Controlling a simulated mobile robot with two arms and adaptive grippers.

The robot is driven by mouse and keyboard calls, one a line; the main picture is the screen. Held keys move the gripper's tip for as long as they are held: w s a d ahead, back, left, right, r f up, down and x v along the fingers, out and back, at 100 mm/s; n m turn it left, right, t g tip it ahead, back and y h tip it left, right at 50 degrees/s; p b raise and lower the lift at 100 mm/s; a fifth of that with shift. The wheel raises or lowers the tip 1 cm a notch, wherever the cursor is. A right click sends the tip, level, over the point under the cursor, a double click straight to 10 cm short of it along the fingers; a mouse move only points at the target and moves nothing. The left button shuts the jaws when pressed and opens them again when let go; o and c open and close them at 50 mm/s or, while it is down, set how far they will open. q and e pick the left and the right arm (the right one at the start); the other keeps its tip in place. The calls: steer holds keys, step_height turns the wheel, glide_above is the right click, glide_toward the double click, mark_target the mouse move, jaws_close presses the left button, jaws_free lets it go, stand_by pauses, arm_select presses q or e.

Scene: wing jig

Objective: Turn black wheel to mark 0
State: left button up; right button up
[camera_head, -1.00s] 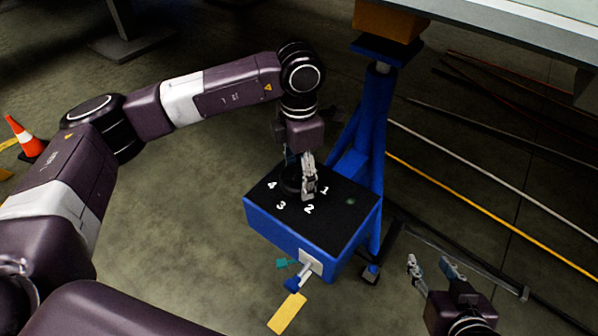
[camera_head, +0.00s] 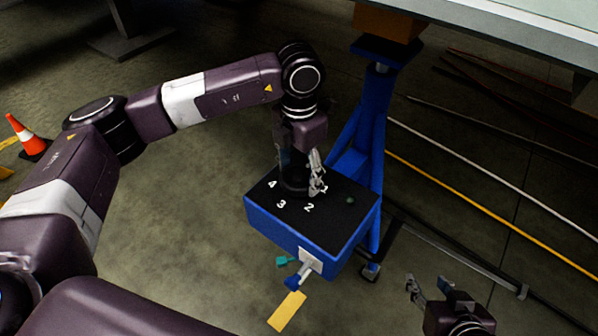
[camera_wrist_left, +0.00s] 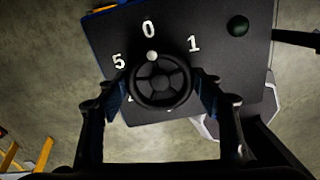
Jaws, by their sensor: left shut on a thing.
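The black wheel (camera_wrist_left: 160,88) is on the black top of a blue box (camera_head: 285,232), with white numbers around it. In the left wrist view, the wheel's white dot (camera_wrist_left: 152,56) points close to the white 0 (camera_wrist_left: 149,29), nearly in line with it. The 5 (camera_wrist_left: 118,61) and 1 (camera_wrist_left: 193,43) are on either side; lower numbers are partly hidden. My left gripper (camera_wrist_left: 161,98) has its fingers on both sides of the wheel and is shut on it. In the head view, the gripper hides much of the wheel. My right gripper (camera_head: 427,289) is open and empty at the lower right.
A dark green button (camera_wrist_left: 238,25) is on the box top. A grey handle with a blue end (camera_head: 300,275) sticks out of the box front. A blue stand (camera_head: 368,140) rises behind the box. An orange cone (camera_head: 25,138) stands far left.

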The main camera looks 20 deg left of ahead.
mark_target(299, 175)
arm_select(q)
steer(key=o, duration=1.2)
steer(key=shift+c, duration=0.2)
step_height(299, 175, up, 8)
steer(key=shift+f, duration=0.2)
